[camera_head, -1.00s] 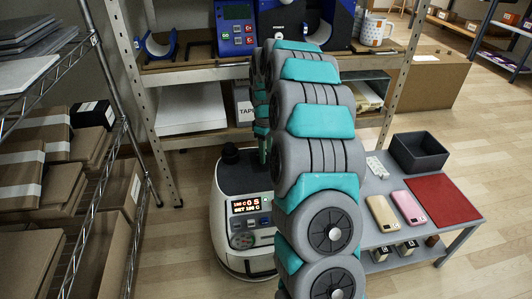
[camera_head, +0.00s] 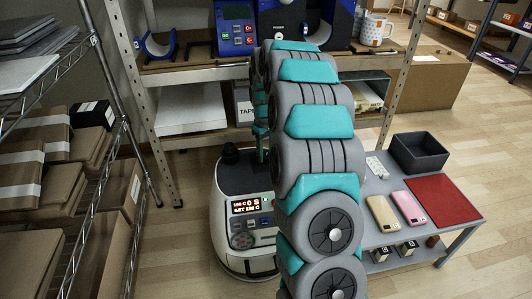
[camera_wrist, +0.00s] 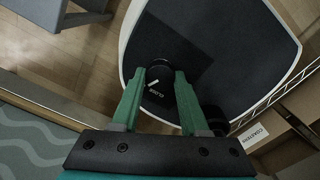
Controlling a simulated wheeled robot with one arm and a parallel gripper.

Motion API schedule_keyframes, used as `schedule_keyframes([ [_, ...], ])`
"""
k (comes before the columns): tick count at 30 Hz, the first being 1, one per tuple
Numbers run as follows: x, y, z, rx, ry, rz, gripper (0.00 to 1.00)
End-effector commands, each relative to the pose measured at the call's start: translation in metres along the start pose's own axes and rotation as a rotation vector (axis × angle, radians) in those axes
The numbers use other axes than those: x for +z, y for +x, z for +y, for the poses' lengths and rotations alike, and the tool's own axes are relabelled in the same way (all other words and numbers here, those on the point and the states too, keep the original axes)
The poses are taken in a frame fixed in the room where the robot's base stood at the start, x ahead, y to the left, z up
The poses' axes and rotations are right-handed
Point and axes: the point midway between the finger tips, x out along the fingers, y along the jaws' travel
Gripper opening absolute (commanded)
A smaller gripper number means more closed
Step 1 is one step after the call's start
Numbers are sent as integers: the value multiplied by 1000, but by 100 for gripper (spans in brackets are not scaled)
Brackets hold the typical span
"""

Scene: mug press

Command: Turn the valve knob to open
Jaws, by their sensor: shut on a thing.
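The valve knob (camera_wrist: 157,91) is black and round with a white pointer line. It sits on the dark top of a white-bodied machine (camera_wrist: 240,45), and small lettering beside the line seems to read CLOSE. My gripper (camera_wrist: 160,72) comes down over the knob with its two green fingers shut on opposite sides of it. In the head view the machine (camera_head: 228,210) stands on the floor with a lit display (camera_head: 246,203). There my arm hides the knob and most of the gripper.
A second black rounded part (camera_wrist: 213,119) stands on the machine close to the right finger. A wire shelf with boxes (camera_head: 60,180) is at the left. A low table (camera_head: 455,222) with phones, a red mat (camera_head: 443,199) and a dark bin (camera_head: 418,152) is at the right.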

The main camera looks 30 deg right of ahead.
Motion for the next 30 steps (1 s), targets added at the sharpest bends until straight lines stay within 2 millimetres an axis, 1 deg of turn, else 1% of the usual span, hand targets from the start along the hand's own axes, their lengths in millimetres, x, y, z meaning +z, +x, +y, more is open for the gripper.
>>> schedule_keyframes([
  [5,-1,-1,0,1,0,3,0],
  [6,-1,-1,0,1,0,3,47],
  [13,0,-1,0,0,0,1,73],
  [23,0,-2,0,1,-1,2,74],
  [26,-1,-8,0,1,-1,3,74],
  [30,0,-25,0,1,-1,2,74],
])
